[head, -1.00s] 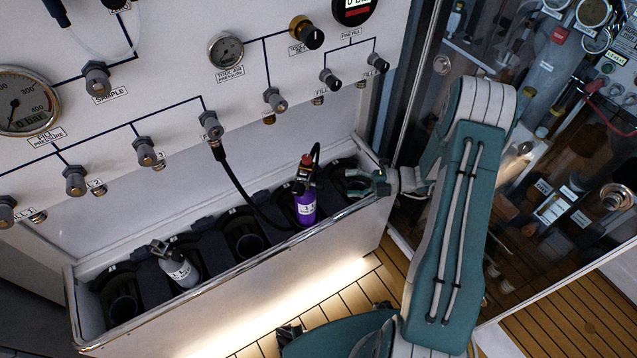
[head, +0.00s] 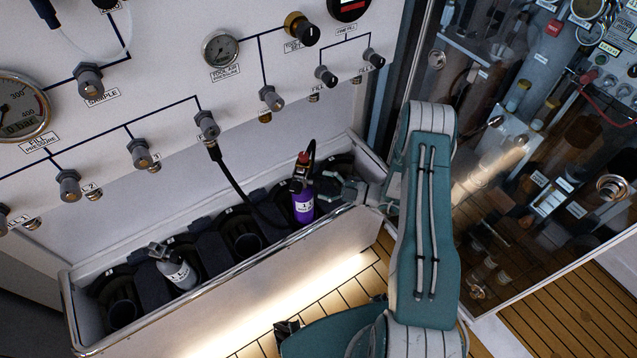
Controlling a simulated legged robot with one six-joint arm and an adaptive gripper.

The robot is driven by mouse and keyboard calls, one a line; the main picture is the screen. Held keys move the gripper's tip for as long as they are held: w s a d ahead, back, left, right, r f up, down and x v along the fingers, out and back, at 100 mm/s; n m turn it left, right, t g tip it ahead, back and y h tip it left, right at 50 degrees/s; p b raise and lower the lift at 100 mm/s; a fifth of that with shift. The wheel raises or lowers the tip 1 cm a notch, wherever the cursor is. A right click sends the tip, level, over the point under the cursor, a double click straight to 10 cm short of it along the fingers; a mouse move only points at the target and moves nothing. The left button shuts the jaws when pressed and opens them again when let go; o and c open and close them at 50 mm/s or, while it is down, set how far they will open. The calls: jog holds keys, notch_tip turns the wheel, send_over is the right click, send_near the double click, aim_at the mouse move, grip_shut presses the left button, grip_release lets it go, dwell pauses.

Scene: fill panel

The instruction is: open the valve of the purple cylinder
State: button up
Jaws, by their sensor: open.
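The purple cylinder (head: 303,205) stands in a slot near the right end of the trough, with a white label on its body. Its black valve head with a red top (head: 302,168) points up, and a black hose (head: 238,188) runs from the wall panel down toward it. My gripper (head: 332,186) is just right of the cylinder's upper part, fingers open toward it. I cannot tell whether a finger touches the valve.
A grey cylinder (head: 178,270) leans in a slot further left. The trough's metal front rim (head: 215,284) lies below the gripper. The white panel (head: 170,60) with gauges and knobs rises behind. A glass-fronted cabinet (head: 540,150) stands to the right of my arm.

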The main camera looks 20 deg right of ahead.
jog(key=shift+x, duration=1)
grip_shut()
